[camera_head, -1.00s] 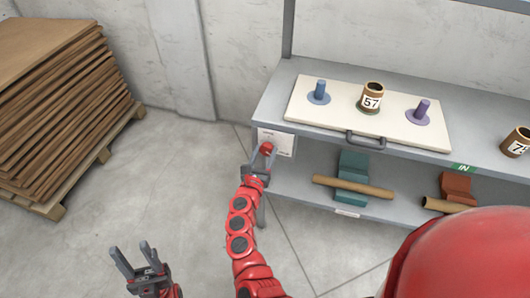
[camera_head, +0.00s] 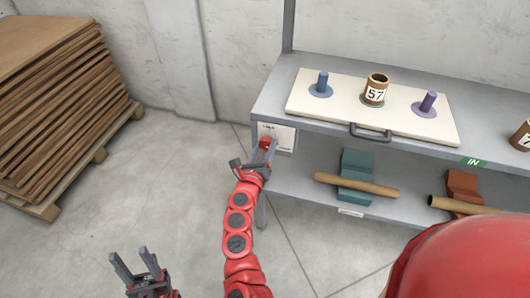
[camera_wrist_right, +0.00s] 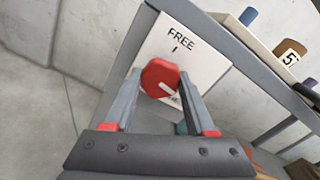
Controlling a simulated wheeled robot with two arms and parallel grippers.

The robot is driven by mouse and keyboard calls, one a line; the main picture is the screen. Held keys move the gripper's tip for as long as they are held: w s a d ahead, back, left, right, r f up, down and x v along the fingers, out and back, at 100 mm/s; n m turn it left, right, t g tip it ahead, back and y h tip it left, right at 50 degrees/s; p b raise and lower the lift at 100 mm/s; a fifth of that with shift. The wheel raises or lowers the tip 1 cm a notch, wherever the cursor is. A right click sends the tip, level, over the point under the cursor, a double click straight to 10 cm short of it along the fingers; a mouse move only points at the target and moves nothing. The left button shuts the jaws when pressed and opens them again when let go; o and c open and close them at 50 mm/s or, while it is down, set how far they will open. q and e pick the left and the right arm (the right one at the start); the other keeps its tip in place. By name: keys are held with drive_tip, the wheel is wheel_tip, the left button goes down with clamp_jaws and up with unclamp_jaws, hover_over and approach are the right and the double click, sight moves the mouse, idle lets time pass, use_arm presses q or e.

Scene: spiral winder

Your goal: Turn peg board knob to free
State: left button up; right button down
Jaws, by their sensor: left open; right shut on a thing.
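The red knob (camera_wrist_right: 158,72) sits on a white label plate (camera_wrist_right: 205,62) at the left end of the shelf. The word FREE and a tick mark show on the plate; a lower label is mostly hidden. A short white mark on the knob points away from FREE, toward the lower right. My right gripper (camera_wrist_right: 160,76) is shut on the knob, one finger on each side; it also shows tilted in the head view (camera_head: 264,148). The white peg board (camera_head: 325,108) lies on the upper shelf. My left gripper (camera_head: 134,262) is open and empty over the floor.
The board carries a blue peg (camera_head: 322,83), a purple peg (camera_head: 428,103) and a brown tube marked 57 (camera_head: 376,90) between them. A grey handle (camera_head: 370,132) is at its front. Tubes rest on cradles below. Stacked brown sheets (camera_head: 65,95) stand left; floor between is clear.

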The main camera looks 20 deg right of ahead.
drive_tip(key=n+p, duration=0.1)
drive_tip(key=n, duration=0.3)
drive_tip(key=shift+r+n+p, duration=0.1)
drive_tip(key=shift+n+p, duration=0.25)
drive_tip(key=shift+n, duration=0.05)
drive_tip(key=n+p, duration=0.2)
drive_tip(key=n, duration=0.2)
drive_tip(key=shift+n+p, duration=0.3)
drive_tip(key=n+p, duration=0.4)
drive_tip(key=n, duration=0.2)
drive_tip(key=shift+n+p, duration=1.7)
drive_tip(key=shift+n, duration=0.5)
drive_tip(key=shift+f, duration=0.2)
drive_tip(key=shift+c, duration=1.1)
unclamp_jaws()
